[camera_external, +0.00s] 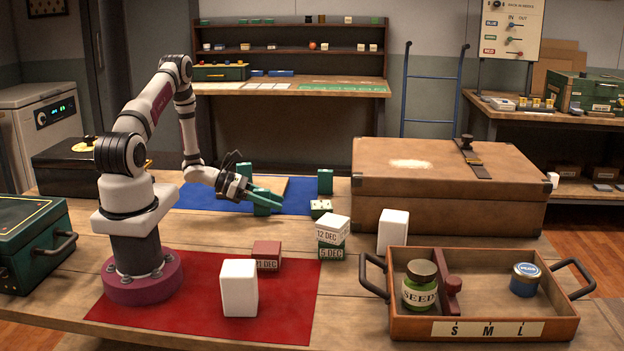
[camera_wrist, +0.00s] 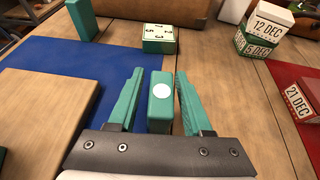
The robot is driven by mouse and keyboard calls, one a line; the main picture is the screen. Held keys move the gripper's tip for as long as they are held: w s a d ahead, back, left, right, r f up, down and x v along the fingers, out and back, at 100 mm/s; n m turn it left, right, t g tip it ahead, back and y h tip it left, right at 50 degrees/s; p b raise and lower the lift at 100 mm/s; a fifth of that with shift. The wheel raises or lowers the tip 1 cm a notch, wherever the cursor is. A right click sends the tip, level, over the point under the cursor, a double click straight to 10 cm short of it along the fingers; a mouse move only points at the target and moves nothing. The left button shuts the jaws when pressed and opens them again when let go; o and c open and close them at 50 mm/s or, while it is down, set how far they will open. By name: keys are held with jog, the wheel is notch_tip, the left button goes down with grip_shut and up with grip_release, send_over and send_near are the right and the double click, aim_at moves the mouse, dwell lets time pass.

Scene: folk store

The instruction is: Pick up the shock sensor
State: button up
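No label names the shock sensor. A small green block with a white round dot (camera_wrist: 161,92) lies between the fingers of my gripper (camera_wrist: 159,74) in the wrist view, with a gap on each side. My gripper is open around it and not visibly pressing on it. In the external view my gripper (camera_external: 282,200) reaches low over the table near the blue mat, and its green fingers partly hide the block. An upright green block (camera_wrist: 82,18) stands at the far left.
A wooden board (camera_wrist: 68,100) lies on the blue mat (camera_wrist: 50,55) to the left. Stacked date blocks (camera_external: 333,232) stand to the right. A brown suitcase (camera_external: 440,205) is behind, and a wooden tray (camera_external: 485,328) is at front right.

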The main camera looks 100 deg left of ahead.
grip_shut()
jog(key=shift+r, duration=0.1)
